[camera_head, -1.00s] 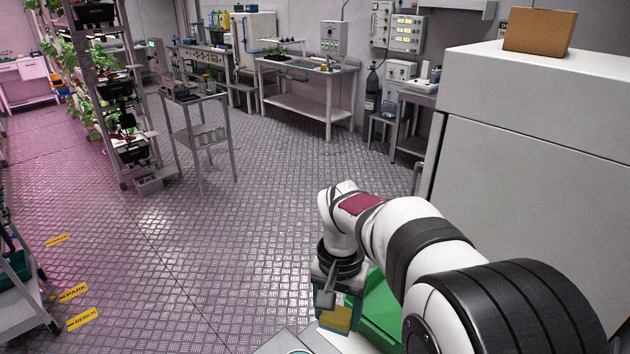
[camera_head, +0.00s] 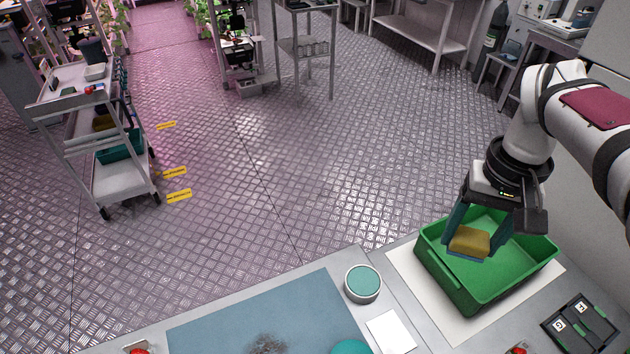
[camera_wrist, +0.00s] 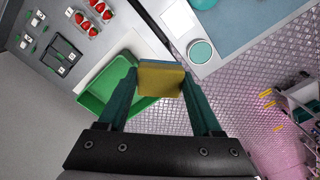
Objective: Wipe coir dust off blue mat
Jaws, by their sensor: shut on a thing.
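My gripper (camera_head: 470,236) is shut on a yellow sponge (camera_head: 469,242) with a blue underside. It holds the sponge above the green crate (camera_head: 487,287) at the right of the bench. The wrist view shows the sponge (camera_wrist: 161,80) between the two teal fingers, with the green crate (camera_wrist: 106,77) beneath. The blue mat (camera_head: 250,318) lies on the bench at the bottom middle, apart from the gripper. A dark patch of coir dust (camera_head: 267,346) lies on the mat near the bottom edge of the picture. In the wrist view only part of the mat (camera_wrist: 240,22) shows.
A round teal-topped tub (camera_head: 363,283) and a white card (camera_head: 390,332) stand between the mat and the crate. A black tray (camera_head: 580,326) lies right of the crate. Red berries in white punnets (camera_wrist: 95,14) show in the wrist view. A grey cart (camera_head: 110,150) stands on the floor at left.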

